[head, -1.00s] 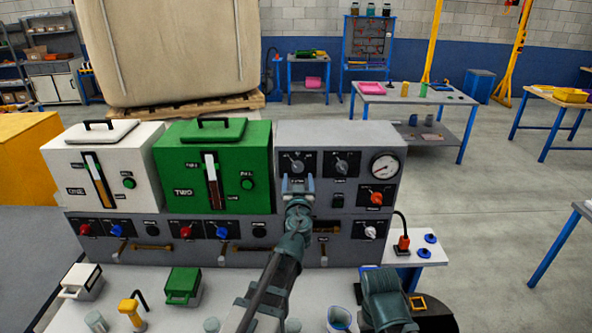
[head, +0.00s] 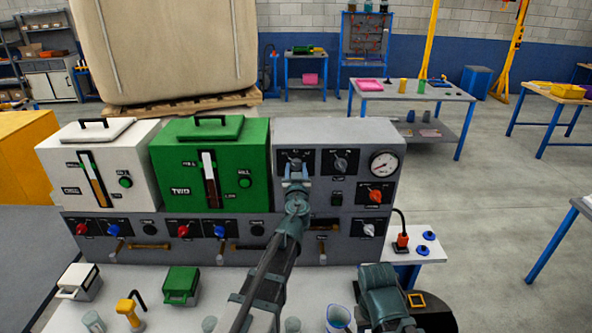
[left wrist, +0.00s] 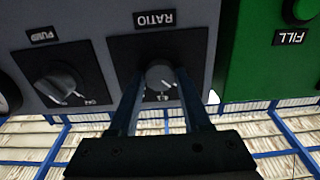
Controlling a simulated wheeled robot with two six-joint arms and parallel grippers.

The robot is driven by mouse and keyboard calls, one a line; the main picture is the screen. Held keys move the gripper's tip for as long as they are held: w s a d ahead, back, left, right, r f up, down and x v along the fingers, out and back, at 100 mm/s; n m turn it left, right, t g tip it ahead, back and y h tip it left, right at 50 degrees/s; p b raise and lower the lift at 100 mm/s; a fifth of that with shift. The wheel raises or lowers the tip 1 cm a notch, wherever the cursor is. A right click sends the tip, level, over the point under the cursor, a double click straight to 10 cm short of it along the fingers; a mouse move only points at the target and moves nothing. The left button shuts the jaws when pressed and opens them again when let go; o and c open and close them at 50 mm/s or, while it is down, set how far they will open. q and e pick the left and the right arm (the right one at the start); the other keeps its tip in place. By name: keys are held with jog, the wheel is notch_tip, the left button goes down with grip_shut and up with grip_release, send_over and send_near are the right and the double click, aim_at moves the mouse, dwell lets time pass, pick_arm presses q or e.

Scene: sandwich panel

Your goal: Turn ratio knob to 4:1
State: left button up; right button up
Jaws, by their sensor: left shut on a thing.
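The ratio knob (head: 295,160) is a light grey dial on a black plate on the grey panel (head: 330,132), right of the green unit. It also shows in the left wrist view (left wrist: 160,78), upside down under the label RATIO. My left gripper (head: 295,174) is shut on the knob, with one finger on each side of it in the left wrist view (left wrist: 158,82). My right gripper is not in view.
The pump knob (head: 341,161) sits just right of the ratio knob, with a pressure gauge (head: 383,164) and a red knob (head: 376,195) beyond. The green tank (head: 240,155) and white tank (head: 135,160) stand left. Small containers and a yellow tool (head: 130,312) lie in front.

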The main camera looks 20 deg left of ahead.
pick_arm(q)
grip_shut()
jog(key=shift+m, duration=0.4)
jog(key=m, duration=0.7)
jog(key=shift+m, duration=0.6)
jog(key=o, duration=1.1)
grip_release()
jog(key=shift+o, duration=0.2)
jog(key=shift+s, duration=0.1)
